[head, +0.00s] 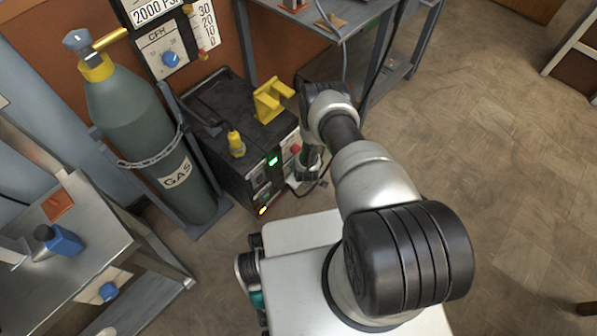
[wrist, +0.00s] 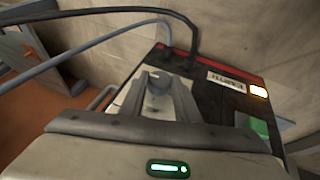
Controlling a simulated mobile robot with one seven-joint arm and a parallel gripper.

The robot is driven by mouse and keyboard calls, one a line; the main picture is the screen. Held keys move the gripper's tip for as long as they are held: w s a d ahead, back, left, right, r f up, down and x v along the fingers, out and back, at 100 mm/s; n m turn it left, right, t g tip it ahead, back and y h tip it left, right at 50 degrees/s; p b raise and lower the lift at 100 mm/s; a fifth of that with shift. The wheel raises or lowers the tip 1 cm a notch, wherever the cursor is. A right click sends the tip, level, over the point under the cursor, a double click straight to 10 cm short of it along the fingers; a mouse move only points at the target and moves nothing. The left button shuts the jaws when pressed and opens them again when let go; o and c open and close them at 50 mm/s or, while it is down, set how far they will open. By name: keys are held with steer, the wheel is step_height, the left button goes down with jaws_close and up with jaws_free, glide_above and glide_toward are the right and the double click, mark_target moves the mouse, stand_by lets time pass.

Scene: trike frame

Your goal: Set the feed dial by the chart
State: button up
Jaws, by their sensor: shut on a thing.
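A black machine (head: 225,130) stands on the floor beside the gas cylinder, with a lit green display (head: 273,160) on its front. In the head view my gripper (head: 308,168) is at the right end of that front, partly hidden by my arm. In the wrist view my gripper (wrist: 160,100) is shut on a pale grey dial (wrist: 158,80) on a dark panel with a red edge. A small label (wrist: 226,82), too blurred to read, and a lit display (wrist: 259,91) are beside it. The dial's pointer and setting cannot be read. I cannot make out a feed chart.
A chained gas cylinder (head: 135,115) stands left of the machine. A board with a blue knob (head: 171,59) and a number scale is behind. A metal bench (head: 85,235) is at the left, a grey table (head: 350,25) at the back. Cables (wrist: 110,38) run to the panel.

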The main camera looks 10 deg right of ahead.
steer(key=shift+s+a+f+n+t+h, duration=0.1)
steer(key=shift+s+a+n+t+h, duration=0.15)
steer(key=shift+t+h, duration=0.55)
steer(key=shift+a+f+n+t+h, duration=0.1)
steer(key=shift+n+t+h, duration=0.25)
steer(key=shift+t+h, duration=0.45)
steer(key=o, duration=1)
steer(key=shift+o, duration=0.2)
